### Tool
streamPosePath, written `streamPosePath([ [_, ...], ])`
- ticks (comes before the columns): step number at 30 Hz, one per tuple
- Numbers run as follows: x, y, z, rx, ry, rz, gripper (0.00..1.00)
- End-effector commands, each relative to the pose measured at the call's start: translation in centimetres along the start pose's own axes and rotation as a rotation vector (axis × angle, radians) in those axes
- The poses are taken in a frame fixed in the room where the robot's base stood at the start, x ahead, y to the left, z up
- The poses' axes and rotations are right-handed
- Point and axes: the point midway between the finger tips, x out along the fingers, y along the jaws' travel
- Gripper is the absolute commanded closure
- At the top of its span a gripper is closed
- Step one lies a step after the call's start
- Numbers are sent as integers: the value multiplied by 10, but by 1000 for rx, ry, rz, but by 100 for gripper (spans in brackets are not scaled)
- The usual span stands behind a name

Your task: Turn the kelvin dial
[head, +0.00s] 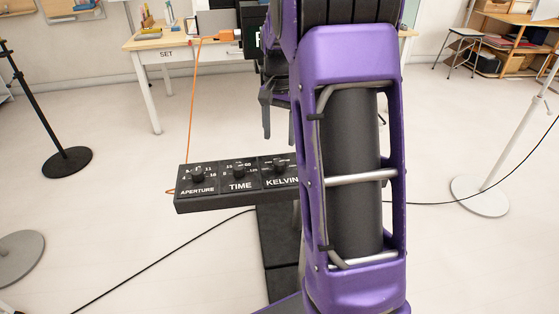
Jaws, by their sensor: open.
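A black control box (225,203) with labelled dials stands low in front of me in the head view. The kelvin dial (280,167) is a dark knob above the word KELVIN, at the box's right end beside my purple arm. The time dial (239,170) is in the middle and the aperture dial (197,175) at the left. My gripper (280,133) hangs down above and behind the kelvin dial in the picture, partly hidden by my arm. Its dark fingers are apart, and it is not touching the dial. The box's right edge is hidden by my arm.
A desk marked SET (164,54) stands behind. An orange cable (194,100) runs down to the box. Light-stand bases (67,162) and (482,195) stand on either side. Black cables cross the pale floor, which is otherwise largely clear.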

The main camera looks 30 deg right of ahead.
Motion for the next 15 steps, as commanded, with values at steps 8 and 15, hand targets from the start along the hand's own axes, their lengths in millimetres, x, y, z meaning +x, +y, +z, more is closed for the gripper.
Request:
streamPosePath([
  [8,58,1,0,1,-2,1,30],
  [15,80,0,0,1,-1,0,30],
])
